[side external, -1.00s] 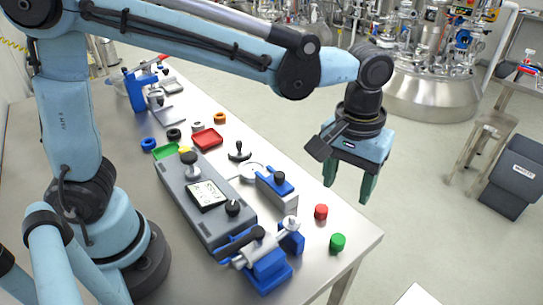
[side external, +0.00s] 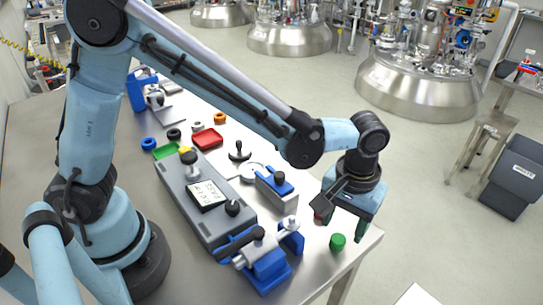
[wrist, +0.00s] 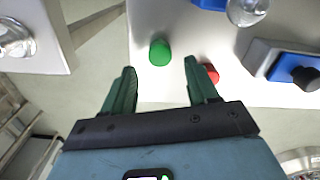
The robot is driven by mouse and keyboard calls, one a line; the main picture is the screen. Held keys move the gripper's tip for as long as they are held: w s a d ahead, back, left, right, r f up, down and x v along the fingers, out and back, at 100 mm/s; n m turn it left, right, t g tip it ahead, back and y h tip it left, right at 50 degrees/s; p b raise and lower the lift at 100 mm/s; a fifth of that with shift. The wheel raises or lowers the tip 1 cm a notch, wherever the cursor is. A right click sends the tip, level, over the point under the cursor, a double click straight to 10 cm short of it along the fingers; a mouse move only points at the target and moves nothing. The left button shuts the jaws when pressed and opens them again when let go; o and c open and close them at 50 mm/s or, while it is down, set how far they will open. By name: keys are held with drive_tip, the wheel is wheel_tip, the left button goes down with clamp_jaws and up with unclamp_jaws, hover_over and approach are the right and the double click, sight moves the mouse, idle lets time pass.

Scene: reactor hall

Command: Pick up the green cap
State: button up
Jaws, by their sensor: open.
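The green cap (side external: 337,242) stands on the steel table near its front right corner. In the wrist view the green cap (wrist: 160,52) lies ahead of the gap between my fingers, apart from both. My gripper (side external: 345,228) is open and empty, low over the table edge, just beyond the green cap. Its two dark green fingers (wrist: 158,85) show spread in the wrist view. The red cap (wrist: 210,72) is close beside the right finger in the wrist view; in the side view it is mostly hidden behind my gripper.
A grey device (side external: 205,205) with black knobs and a blue clamp (side external: 268,268) stand left of the green cap. A grey-and-blue block (side external: 277,190) stands behind. Red (side external: 207,138) and green (side external: 167,150) trays lie farther back. The table edge is close by.

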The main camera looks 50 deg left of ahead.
sight(339, 238)
drive_tip(key=shift+s+f, duration=0.1)
drive_tip(key=shift+f, duration=1.7)
drive_tip(key=shift+c, duration=0.2)
drive_tip(key=c, duration=1)
drive_tip(key=shift+r, duration=0.15)
